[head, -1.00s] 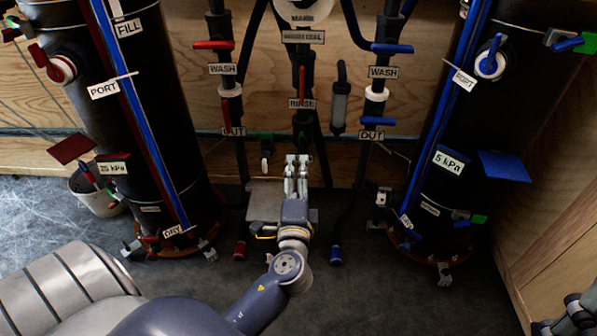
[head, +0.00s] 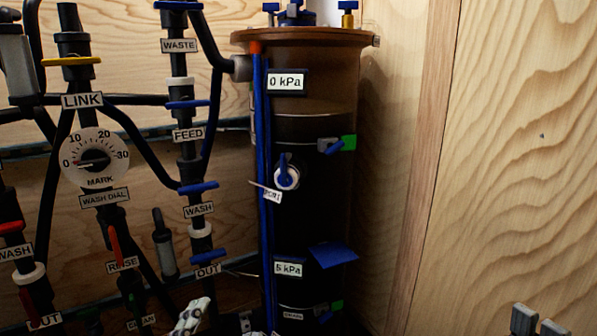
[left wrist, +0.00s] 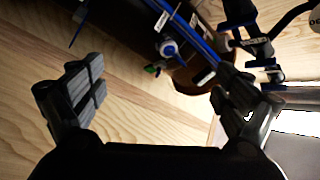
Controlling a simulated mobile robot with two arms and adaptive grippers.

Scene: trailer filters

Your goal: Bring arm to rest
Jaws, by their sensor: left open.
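My left gripper (left wrist: 165,92) is open in the left wrist view, its two dark fingers spread wide with nothing between them. In the head view only pale finger parts of the left gripper (head: 190,318) show at the bottom edge, left of the black column's foot. The rest of that arm is out of view. The fingertips of my right gripper (head: 537,322) show at the bottom right corner; how far they are parted is unclear.
A black filter column (head: 318,200) with blue strips stands right of centre; it also shows tilted in the left wrist view (left wrist: 190,15). Pipes carry blue valve handles (head: 197,188) and a wash dial (head: 95,157). The plywood wall (head: 490,150) at right is bare.

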